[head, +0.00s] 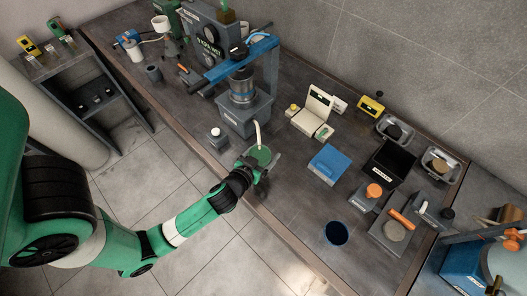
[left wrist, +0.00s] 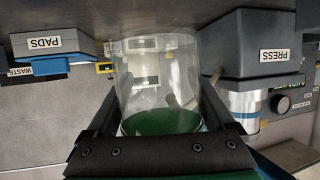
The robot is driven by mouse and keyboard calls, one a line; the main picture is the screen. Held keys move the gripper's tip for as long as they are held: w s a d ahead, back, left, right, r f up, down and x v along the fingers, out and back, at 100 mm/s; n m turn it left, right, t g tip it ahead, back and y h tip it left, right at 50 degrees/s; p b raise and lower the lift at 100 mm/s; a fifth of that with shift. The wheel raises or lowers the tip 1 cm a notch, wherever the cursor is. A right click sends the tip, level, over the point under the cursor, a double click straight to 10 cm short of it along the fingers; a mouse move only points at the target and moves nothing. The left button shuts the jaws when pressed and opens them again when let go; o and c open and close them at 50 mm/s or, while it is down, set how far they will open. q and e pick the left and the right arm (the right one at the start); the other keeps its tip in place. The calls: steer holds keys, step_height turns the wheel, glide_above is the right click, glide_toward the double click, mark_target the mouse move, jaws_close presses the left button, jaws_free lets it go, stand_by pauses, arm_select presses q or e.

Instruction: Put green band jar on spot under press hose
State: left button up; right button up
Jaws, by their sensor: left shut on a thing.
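The green band jar (left wrist: 158,85) is clear glass with a green part at the end nearest my wrist camera. In the head view its green round top (head: 260,155) shows near the table's front edge. My left gripper (head: 264,166) is shut on the jar, with a dark finger on each side of it. The pale press hose (head: 257,134) hangs from the press (head: 246,116), its lower end just above or at the jar's far rim. The press (left wrist: 265,55) is right of the jar in the left wrist view. The spot is not visible. Contact between jar and table is unclear. My right gripper is not visible.
A dark blue cup (head: 336,233) is at the front right. Bare table lies between jar and cup.

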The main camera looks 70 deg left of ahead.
arm_select(q)
steer(key=shift+w+a+f, duration=0.1)
steer(key=shift+a+f, duration=0.1)
steer(key=shift+f, duration=0.35)
steer(key=f+b, duration=0.1)
steer(key=a+f+b, duration=0.1)
steer(key=f+b, duration=0.1)
steer(key=a+f+b, duration=0.1)
steer(key=shift+w+f, duration=0.2)
steer(key=shift+w, duration=0.1)
steer(key=shift+d+f, duration=0.2)
steer(key=shift+s+d+r, duration=0.1)
steer(key=shift+s+d, duration=0.05)
steer(key=shift+d, duration=0.05)
steer(key=shift+r, duration=0.1)
steer(key=shift+a+f, duration=0.1)
steer(key=shift+f, duration=0.15)
steer(key=o, duration=1.2)
steer(key=shift+r, duration=0.1)
steer(key=shift+o, duration=0.2)
